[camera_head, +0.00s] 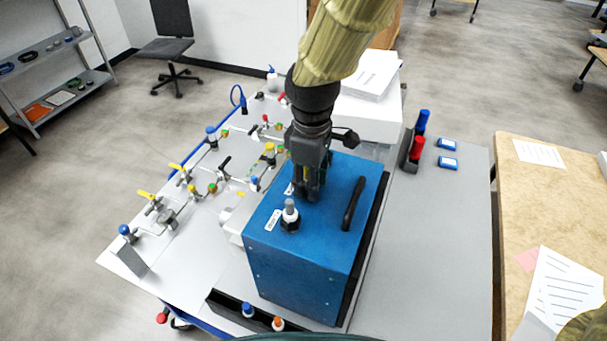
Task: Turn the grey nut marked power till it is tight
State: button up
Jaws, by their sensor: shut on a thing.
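The blue analyser box (300,260) stands on the grey bench, with two small white labels on its top. My gripper (309,196) points down onto the top of the box, beside the rear label (289,188). It is shut on what seems to be the grey nut; its fingers hide nearly all of it. Nearer the front, a fitting with a dark base and an upright grey stem (290,212) stands by the front label (273,220). The lettering on both labels is too small to read.
A black handle (353,203) rises from the box top, right of my gripper. Valves and thin pipes with a yellow lever (148,195) fill the bench at left. A holder with red and blue items (416,148) stands at right. The bench's right side is mostly clear.

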jog(key=m, duration=0.1)
jog(key=m+p, duration=0.1)
jog(key=m, duration=0.2)
jog(key=shift+a+r, duration=0.1)
jog(key=shift+r, duration=0.15)
jog(key=shift+f+m+p, duration=0.15)
jog(key=shift+m+p, duration=0.4)
jog(key=shift+m, duration=0.55)
jog(key=o, duration=0.9)
